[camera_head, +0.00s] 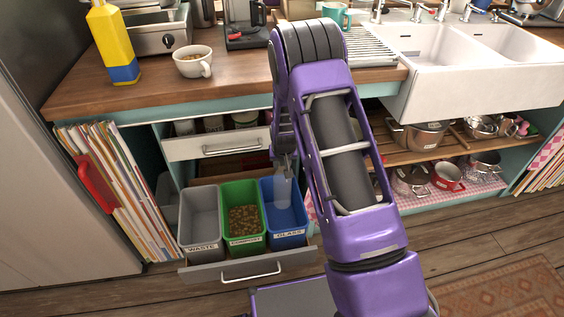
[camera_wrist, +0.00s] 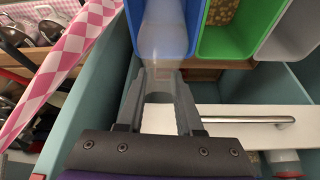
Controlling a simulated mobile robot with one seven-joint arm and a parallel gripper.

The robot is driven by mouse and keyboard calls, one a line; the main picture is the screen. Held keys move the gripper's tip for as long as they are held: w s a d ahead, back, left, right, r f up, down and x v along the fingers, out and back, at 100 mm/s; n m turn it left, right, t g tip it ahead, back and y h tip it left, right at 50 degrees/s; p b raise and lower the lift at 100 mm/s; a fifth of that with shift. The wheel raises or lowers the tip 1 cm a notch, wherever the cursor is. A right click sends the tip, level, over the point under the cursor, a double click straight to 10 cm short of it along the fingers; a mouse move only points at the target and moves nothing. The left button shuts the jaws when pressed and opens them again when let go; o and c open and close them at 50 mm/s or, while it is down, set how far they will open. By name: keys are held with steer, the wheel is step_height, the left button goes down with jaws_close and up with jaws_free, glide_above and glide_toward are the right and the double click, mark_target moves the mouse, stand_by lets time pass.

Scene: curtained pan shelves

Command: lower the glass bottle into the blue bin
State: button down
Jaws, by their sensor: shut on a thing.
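A clear glass bottle (camera_head: 283,190) hangs below my gripper (camera_head: 285,165), which is shut on it. The bottle's lower part is over or inside the opening of the blue bin (camera_head: 289,239), labelled GLASS. In the wrist view, my gripper (camera_wrist: 160,76) has the bottle (camera_wrist: 164,35) between its fingers, with the bottle's far end showing against the inside of the blue bin (camera_wrist: 203,8). I cannot tell whether the bottle touches the bin floor.
A green bin (camera_head: 244,246) with brown scraps and a grey bin (camera_head: 199,250) stand left of the blue one in a pulled-out drawer (camera_head: 230,270). A white drawer (camera_head: 190,150) above is partly open. Pink checked cloth (camera_wrist: 75,55) hangs beside the cabinet wall.

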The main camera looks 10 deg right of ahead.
mark_target(282, 192)
steer(key=shift+f, duration=7.2)
steer(key=shift+c, duration=2.4)
jaws_free()
steer(key=d+p+v, duration=0.1)
steer(key=p+v, duration=0.2)
steer(key=v, duration=1.4)
steer(key=shift+a+r, duration=0.25)
steer(key=shift+a, duration=0.2)
